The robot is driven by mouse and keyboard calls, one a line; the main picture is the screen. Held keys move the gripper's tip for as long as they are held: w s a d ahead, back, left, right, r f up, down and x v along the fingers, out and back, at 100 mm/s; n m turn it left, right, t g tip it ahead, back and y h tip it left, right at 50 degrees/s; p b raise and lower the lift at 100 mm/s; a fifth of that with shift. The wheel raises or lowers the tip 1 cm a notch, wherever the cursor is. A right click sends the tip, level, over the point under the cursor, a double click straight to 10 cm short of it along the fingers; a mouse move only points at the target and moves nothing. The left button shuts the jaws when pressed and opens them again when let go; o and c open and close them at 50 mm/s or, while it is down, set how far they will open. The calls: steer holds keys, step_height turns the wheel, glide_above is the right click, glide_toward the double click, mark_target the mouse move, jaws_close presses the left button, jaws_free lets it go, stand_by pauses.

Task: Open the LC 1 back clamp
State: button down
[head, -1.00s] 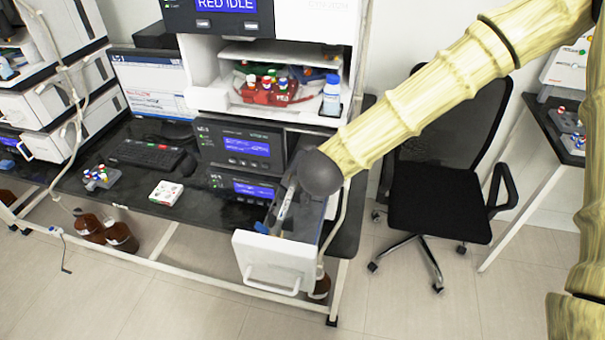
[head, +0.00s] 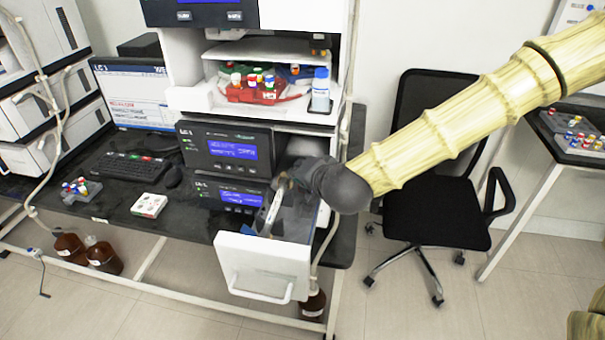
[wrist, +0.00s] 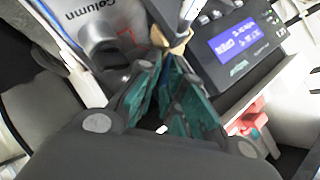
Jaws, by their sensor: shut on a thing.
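The open drawer (head: 262,265) of the LC stack juts out at the lower middle of the head view. In the wrist view, a small tan clamp (wrist: 176,44) sits around the column (wrist: 188,12), right at the fingertips. My gripper (head: 284,186) reaches into the back part of the drawer from the right. In the wrist view its green-padded fingers (wrist: 168,68) are closed in on the clamp. The contact itself is partly hidden by the fingers, and the arm covers part of the drawer's back in the head view.
Instrument modules with blue screens (head: 232,149) stand left of and behind the gripper. A shelf with a red vial rack (head: 250,92) and a blue-capped bottle (head: 320,92) is above. A black chair (head: 430,210) stands right, with open floor in front.

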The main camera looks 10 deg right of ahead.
steer(key=shift+a+r, duration=0.1)
steer(key=shift+r, duration=0.05)
steer(key=c, duration=1.8)
jaws_free()
steer(key=shift+o, duration=0.6)
steer(key=shift+w+a, duration=0.1)
steer(key=shift+a, duration=0.05)
steer(key=shift+r, duration=4.9)
